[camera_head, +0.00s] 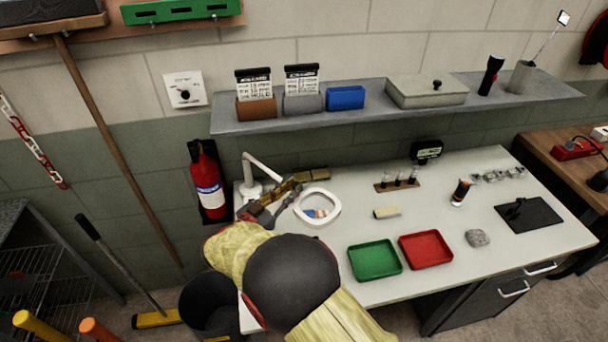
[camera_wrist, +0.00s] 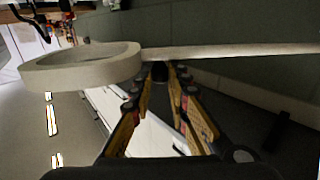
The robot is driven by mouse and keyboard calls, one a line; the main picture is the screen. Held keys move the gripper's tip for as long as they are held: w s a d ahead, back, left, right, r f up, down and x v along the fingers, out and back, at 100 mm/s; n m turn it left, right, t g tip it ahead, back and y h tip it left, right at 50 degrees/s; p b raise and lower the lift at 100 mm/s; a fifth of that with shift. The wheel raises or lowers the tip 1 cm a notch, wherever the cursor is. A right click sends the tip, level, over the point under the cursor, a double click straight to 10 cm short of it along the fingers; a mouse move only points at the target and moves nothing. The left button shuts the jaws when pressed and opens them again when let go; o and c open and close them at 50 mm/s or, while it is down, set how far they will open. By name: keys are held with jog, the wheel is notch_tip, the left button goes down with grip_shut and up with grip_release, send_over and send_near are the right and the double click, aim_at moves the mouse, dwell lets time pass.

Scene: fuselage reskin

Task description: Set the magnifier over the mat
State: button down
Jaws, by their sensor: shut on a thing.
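The magnifier (camera_head: 334,220) is a white ring-shaped head with a lens, on a white jointed arm (camera_head: 264,166) rising from a round base at the table's back left. Small blue and orange patches show through its lens; what they belong to is unclear. In the wrist view the magnifier's ring (camera_wrist: 85,70) is at upper left, and its pale arm runs to the right. My gripper (camera_head: 296,198) is at the ring's left side. In the wrist view its fingertips (camera_wrist: 160,72) meet at the magnifier, closed on it. A flat black mat (camera_head: 543,216) lies at the table's right, with a small dark object on it.
A green tray (camera_head: 375,273) and a red tray (camera_head: 449,262) stand at the front. A small beige block (camera_head: 387,212), a grey stone (camera_head: 478,238), a dark cylinder (camera_head: 460,193) and a rack of vials (camera_head: 397,184) are between the magnifier and the black mat. A shelf (camera_head: 375,115) overhangs the back.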

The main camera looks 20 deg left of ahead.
jog(key=shift+s+a+m+g+h+p, duration=0.1)
jog(key=shift+s+a+m+g+h, duration=0.2)
jog(key=shift+s+a+h, duration=0.35)
jog(key=shift+s+a+m+g+h+p, duration=0.15)
jog(key=shift+s+a+m+h, duration=0.3)
jog(key=shift+s, duration=0.35)
jog(key=shift+s+a+m+g+h+p, duration=0.1)
jog(key=shift+s+a+m+g+h, duration=0.2)
jog(key=shift+s+a+h, duration=0.3)
jog(key=shift+s+d, duration=0.1)
jog(key=c, duration=1.7)
grip_release()
jog(key=v, duration=1.2)
